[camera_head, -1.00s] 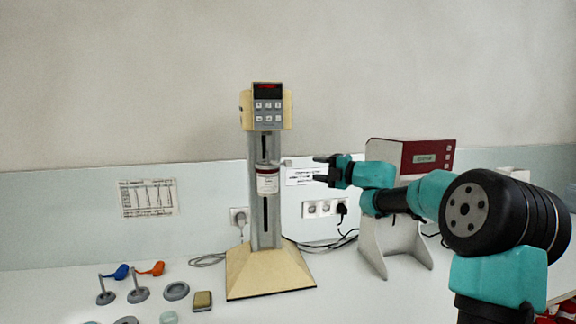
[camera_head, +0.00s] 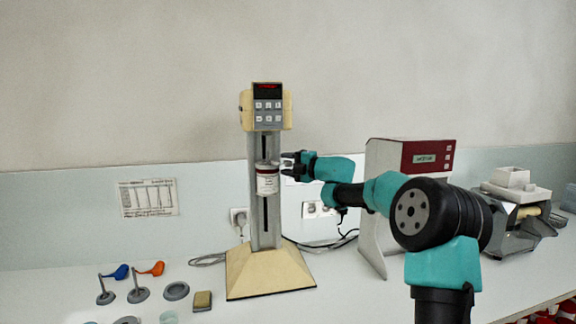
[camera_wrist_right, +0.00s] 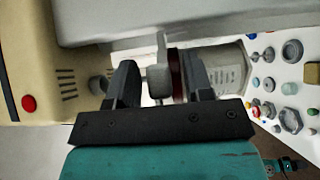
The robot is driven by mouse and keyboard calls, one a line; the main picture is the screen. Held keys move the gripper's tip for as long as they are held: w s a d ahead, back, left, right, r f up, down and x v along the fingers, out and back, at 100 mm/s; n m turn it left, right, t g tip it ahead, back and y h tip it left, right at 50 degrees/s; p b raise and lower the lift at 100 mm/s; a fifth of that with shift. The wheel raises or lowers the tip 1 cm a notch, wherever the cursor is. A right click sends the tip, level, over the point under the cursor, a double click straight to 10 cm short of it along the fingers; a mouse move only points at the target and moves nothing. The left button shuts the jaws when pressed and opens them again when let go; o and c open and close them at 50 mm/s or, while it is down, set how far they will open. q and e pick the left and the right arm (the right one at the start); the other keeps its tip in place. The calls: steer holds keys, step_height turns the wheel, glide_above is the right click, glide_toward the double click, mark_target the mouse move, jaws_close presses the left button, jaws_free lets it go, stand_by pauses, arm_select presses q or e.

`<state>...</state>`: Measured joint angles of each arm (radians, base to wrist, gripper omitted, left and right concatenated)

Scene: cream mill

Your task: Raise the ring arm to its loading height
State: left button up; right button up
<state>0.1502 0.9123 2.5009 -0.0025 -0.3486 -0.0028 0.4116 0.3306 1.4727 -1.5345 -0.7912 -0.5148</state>
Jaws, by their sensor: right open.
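The cream mill has a head with a keypad (camera_head: 268,107), a grey slotted column (camera_head: 256,215) and a cream base (camera_head: 268,275). A white jar with a dark red band (camera_head: 267,184) is held partway up the column. My right gripper (camera_head: 287,164) is open just right of the jar's top and hides the ring arm's side in the head view. The jar (camera_wrist_right: 228,74) shows beyond the right finger. My left gripper is out of view.
A white and maroon instrument (camera_head: 385,215) stands right of the mill, behind my right arm. A grey machine (camera_head: 515,225) is farther right. Small stands with a blue (camera_head: 119,272) and an orange piece (camera_head: 153,268) are front left. Cables lie behind the base.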

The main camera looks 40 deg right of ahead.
jaws_close()
stand_by(0.3)
